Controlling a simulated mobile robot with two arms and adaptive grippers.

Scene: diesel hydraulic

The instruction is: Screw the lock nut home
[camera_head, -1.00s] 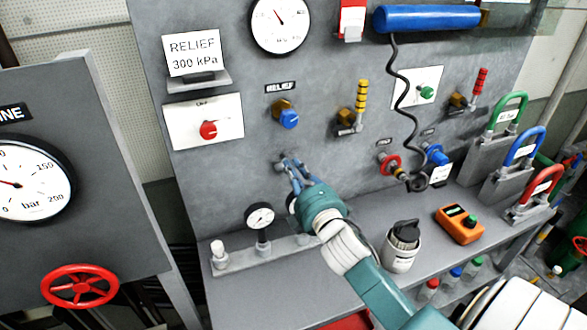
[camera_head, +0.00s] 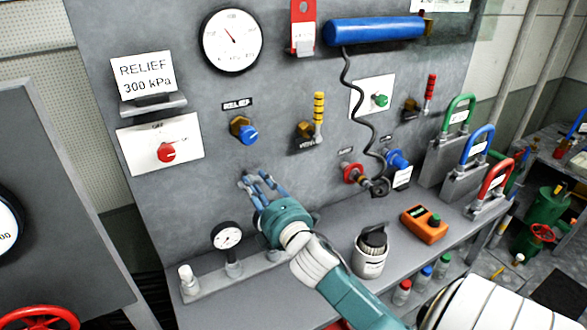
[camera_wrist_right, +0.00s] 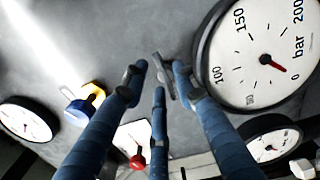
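The relief valve has a brass nut (camera_head: 238,124) behind a blue knob (camera_head: 250,135), on the grey panel under the RELIEF label. In the right wrist view the brass nut (camera_wrist_right: 95,92) and blue knob (camera_wrist_right: 79,112) are at the left, apart from the fingers. My right gripper (camera_head: 262,180) is below the knob, in front of the panel. Its blue fingers are spread, and nothing shows between them in the right wrist view (camera_wrist_right: 158,82). My left gripper is not in view.
A small gauge (camera_head: 227,236) on a grey rail stands below left of my right gripper. A red switch (camera_head: 166,152) is left of the valve and a yellow-handled valve (camera_head: 318,118) is right. A grey-white canister (camera_head: 370,254) and an orange tester (camera_head: 424,225) stand on the bench.

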